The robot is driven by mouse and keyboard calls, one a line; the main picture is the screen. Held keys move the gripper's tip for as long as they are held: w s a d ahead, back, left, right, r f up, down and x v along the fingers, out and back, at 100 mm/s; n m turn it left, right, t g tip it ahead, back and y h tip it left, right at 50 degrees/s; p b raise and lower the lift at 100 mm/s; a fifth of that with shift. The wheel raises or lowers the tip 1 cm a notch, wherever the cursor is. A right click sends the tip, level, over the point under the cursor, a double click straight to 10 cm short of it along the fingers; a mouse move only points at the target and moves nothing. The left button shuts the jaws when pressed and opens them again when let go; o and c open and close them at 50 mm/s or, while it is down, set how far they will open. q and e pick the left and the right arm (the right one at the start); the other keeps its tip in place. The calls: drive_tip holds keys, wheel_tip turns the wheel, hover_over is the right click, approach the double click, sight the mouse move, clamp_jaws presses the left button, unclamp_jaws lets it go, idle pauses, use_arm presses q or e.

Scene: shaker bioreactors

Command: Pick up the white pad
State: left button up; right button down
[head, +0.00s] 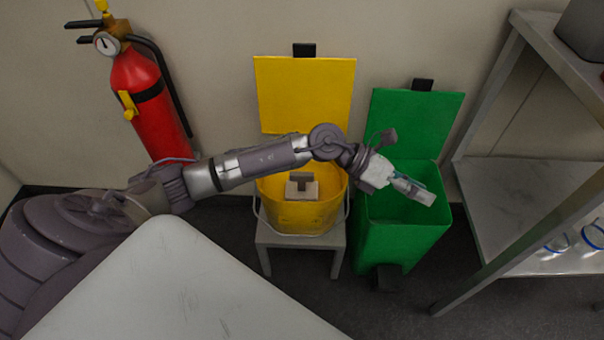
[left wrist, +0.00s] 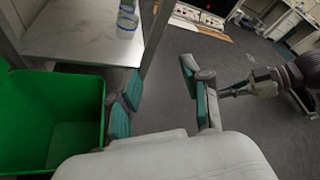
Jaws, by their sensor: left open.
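I cannot make out a separate white pad in either view. My left gripper (head: 415,189) is open in the head view, above the open green bin (head: 405,240). In the left wrist view, the fingers of this gripper (left wrist: 158,82) stand wide apart with teal inner faces, and I see nothing held between them. The green bin also shows at the left of that view (left wrist: 85,95). What seems to be my right gripper (left wrist: 235,90) shows small at the right of the left wrist view; its fingers are too small to read.
A yellow bin (head: 275,212) stands on a small stool left of the green bin. A fire extinguisher (head: 142,95) hangs on the wall. A metal shelf (head: 495,190) with blue-ringed glassware (head: 592,236) stands at right. A white table (head: 180,285) is in front.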

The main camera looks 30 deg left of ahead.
use_arm(q)
drive_tip(key=w+a+f+m+g+y, duration=0.1)
drive_tip(key=a+f+m+g+y, duration=0.15)
drive_tip(key=a+f+y, duration=0.35)
drive_tip(key=m+g+y+b, duration=0.1)
drive_tip(key=m+y, duration=0.1)
drive_tip(key=y, duration=0.6)
hover_over(304, 182)
drive_tip(key=w+a, duration=0.1)
drive_tip(key=shift+a+f, duration=0.15)
drive_tip(key=shift+f, duration=0.05)
wheel_tip(304, 182, down, 8)
drive_tip(key=shift+r+b, duration=0.2)
drive_tip(key=shift+b, duration=0.7)
drive_tip(key=f, duration=0.1)
drive_tip(key=f+b, duration=0.1)
drive_tip(key=f, duration=0.3)
drive_tip(key=shift+s+d+f+b, duration=0.1)
drive_tip(key=shift+d+b, duration=0.2)
drive_tip(key=shift+b, duration=0.1)
drive_tip(key=shift+f, duration=0.15)
use_arm(e)
drive_tip(key=w+a+r+t+y, duration=0.1)
drive_tip(key=w+a+r+t, duration=0.1)
drive_tip(key=w+r+t, duration=0.3)
drive_tip(key=w+a+r+t+y, duration=0.2)
drive_tip(key=w+r+t, duration=0.3)
drive_tip(key=r, duration=0.5)
drive_tip(key=shift+w+a+t, duration=0.3)
drive_tip(key=shift+a+t, duration=0.2)
